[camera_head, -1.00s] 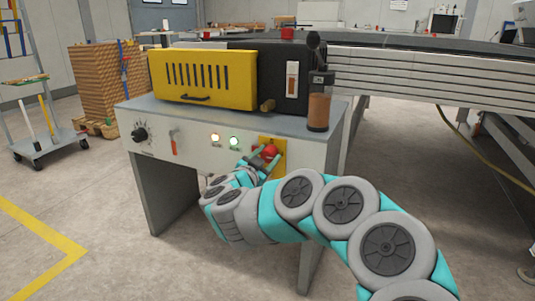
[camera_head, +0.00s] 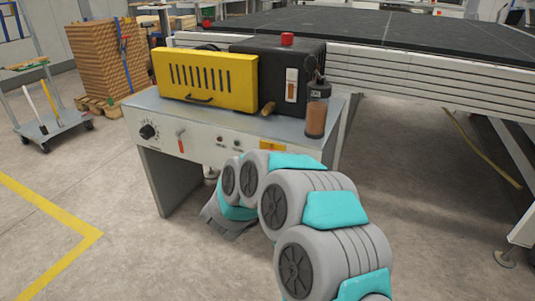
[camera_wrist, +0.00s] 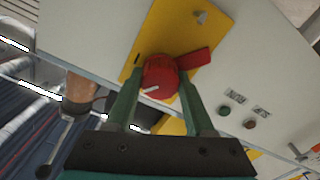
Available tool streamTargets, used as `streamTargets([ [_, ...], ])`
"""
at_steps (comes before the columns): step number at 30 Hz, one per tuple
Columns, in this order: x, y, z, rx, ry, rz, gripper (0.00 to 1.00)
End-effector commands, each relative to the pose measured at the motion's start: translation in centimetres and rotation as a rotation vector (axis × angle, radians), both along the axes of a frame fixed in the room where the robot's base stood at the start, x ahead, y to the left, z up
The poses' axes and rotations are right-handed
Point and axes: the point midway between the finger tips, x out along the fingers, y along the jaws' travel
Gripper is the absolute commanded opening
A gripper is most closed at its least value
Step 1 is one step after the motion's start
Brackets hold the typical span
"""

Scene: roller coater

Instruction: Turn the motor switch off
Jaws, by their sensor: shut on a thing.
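The motor switch is a red rotary knob (camera_wrist: 160,76) with a white mark and a red side tab, on a yellow plate (camera_wrist: 212,38) in the wrist view. My gripper (camera_wrist: 159,84) has its two green fingers on either side of the knob and is shut on it. In the head view only part of the yellow plate (camera_head: 272,146) shows on the front panel (camera_head: 203,146); my arm hides the knob and my gripper there. Two indicator lamps, a green one (camera_wrist: 224,110) and a reddish one (camera_wrist: 249,124), look unlit.
A black dial (camera_head: 148,131) and a small red lever (camera_head: 181,140) sit on the panel's left. A yellow box (camera_head: 205,76), a black housing (camera_head: 262,72) and a jar of brown liquid (camera_head: 316,112) stand on top.

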Motion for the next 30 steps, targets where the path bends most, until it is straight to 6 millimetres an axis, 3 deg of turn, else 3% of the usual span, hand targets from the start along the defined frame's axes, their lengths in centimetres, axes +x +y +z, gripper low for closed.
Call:
streamTargets([
  [15,0.05,0.03,-0.11,-0.438,0.157,-0.001,0.00],
  [30,0.06,0.17,-0.23,-0.653,0.237,0.003,0.00],
])
